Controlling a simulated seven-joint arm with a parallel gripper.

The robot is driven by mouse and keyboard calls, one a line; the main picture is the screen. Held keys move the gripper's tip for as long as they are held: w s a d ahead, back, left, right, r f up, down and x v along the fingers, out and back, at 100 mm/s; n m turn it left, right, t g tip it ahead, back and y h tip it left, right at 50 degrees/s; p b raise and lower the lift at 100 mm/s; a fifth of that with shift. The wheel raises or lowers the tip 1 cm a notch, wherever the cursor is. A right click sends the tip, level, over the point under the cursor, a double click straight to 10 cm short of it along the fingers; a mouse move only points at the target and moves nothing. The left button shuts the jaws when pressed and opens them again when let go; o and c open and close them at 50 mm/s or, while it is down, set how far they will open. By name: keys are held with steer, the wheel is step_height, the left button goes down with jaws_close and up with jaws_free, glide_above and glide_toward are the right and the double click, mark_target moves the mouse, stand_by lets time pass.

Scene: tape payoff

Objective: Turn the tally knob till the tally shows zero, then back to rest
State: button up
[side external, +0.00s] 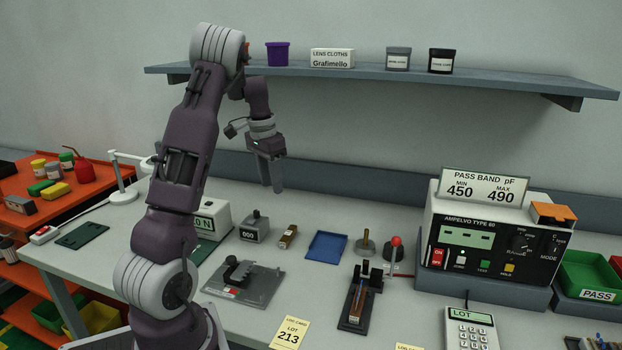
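The tally (254,233) is a small grey box on the bench, left of the middle. A dark knob (257,214) stands on its top.
A wooden-topped block (288,237) and a blue tray (325,247) lie right of the tally. A grey plate fixture (243,284) is in front. A white display box (209,218) stands left, partly behind my arm. A shelf (380,78) runs above along the wall.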

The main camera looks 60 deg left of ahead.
steer(key=d+r+t, duration=0.1)
steer(key=d+r, duration=0.1)
steer(key=d, duration=0.4)
steer(key=w+d+r+t, duration=0.1)
steer(key=d+r, duration=0.2)
steer(key=d, duration=0.3)
steer(key=w+d+r+t+h, duration=0.1)
steer(key=d+r, duration=0.1)
steer(key=d, duration=0.4)
steer(key=shift+w+d+r, duration=0.15)
steer(key=shift+r, duration=0.1)
